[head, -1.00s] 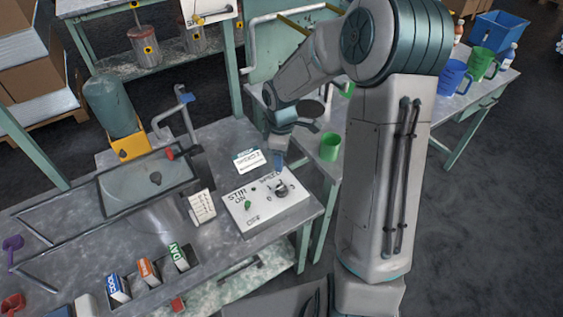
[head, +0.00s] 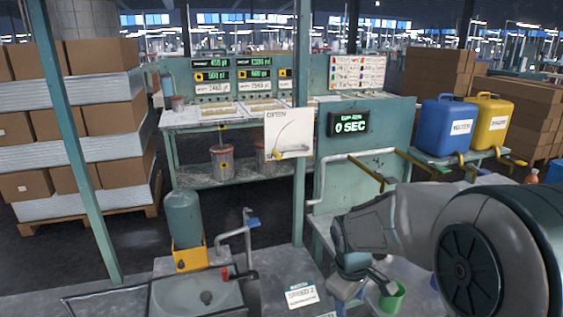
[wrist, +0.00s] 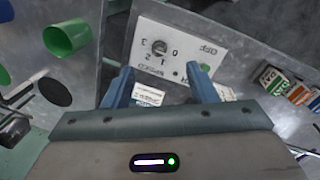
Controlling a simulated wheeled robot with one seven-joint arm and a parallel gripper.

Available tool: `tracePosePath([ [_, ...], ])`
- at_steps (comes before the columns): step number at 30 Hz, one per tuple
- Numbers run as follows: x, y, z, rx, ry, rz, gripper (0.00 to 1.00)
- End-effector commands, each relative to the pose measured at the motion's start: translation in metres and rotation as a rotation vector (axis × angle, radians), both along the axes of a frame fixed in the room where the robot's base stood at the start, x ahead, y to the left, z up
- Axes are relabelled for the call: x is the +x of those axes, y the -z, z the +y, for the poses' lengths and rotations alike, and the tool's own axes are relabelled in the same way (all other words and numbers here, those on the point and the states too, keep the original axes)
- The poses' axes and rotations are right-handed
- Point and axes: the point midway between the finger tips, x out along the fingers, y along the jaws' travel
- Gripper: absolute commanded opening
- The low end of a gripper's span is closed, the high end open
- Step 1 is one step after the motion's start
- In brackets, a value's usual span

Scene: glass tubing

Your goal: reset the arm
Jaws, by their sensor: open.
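My arm reaches in from the right of the head view, bent over the bench. In the wrist view my gripper (wrist: 160,88) has its two blue fingers spread apart with nothing between them.
A sink (head: 197,296) and a teal bottle (head: 183,218) are at the left. A "SPEED 2" card (head: 301,294) lies on the bench. Blue (head: 447,126) and yellow (head: 489,122) jugs are at the right.

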Motion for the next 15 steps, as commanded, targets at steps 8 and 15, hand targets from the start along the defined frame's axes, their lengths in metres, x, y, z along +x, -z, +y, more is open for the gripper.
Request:
tracePosePath([
  [8,-0.068,-0.050,0.001,0.042,0.335,-0.125,0.52],
  [15,-0.121,-0.069,0.005,0.151,0.584,-0.199,0.52],
])
